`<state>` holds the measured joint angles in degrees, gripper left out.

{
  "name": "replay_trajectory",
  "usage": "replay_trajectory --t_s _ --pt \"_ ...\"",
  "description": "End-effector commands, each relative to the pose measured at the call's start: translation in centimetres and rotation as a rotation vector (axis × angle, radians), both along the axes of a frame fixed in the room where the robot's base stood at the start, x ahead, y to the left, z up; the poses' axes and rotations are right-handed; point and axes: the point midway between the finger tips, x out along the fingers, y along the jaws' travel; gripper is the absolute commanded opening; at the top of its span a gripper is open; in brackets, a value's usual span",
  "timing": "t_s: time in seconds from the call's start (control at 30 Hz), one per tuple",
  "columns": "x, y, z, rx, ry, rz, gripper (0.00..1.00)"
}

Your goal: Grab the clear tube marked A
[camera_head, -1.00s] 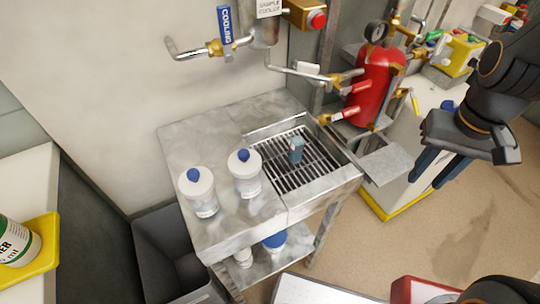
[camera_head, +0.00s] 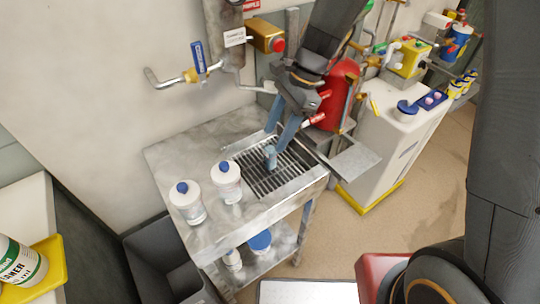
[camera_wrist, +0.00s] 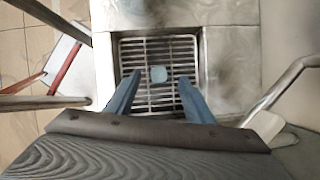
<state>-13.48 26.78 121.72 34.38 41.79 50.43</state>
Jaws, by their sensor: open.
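A small clear bluish tube (camera_head: 270,157) stands upright on the sink grate; no letter on it is readable. It also shows from above in the wrist view (camera_wrist: 158,74), near the middle of the grate. My gripper (camera_head: 279,138) is open and points down over the grate, close to the tube. In the wrist view my two blue fingers (camera_wrist: 158,105) are spread apart, with the tube beyond and between their tips. Nothing is between the pads that I can see.
The metal grate (camera_head: 262,182) is set in a steel bench (camera_head: 175,150). Two white bottles with blue caps, one at the left (camera_head: 187,205) and one nearer the grate (camera_head: 227,183), stand beside it. A red cylinder (camera_head: 345,85) and pipes stand behind at the right. A bent pipe (camera_wrist: 285,85) runs right of my fingers.

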Motion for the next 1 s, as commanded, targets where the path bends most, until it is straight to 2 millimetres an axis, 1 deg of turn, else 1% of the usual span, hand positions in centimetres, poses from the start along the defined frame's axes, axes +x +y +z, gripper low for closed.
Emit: replay_trajectory --t_s 0.03,0.1,0.2,0.47,0.8,1.0 --pt "-0.3 0.3 -0.9 -0.001 0.004 0.002 0.49" --pt "-0.5 0.7 -1.9 -0.002 0.003 0.002 0.49" --pt "-0.7 1.1 -3.1 -0.001 0.002 0.003 0.49" --pt "-0.9 1.6 -4.5 -0.002 -0.001 0.003 0.49" --pt "-1.6 2.9 -8.1 -0.002 -0.001 0.004 0.49" --pt "-1.7 3.2 -8.8 -0.001 -0.003 0.003 0.49"
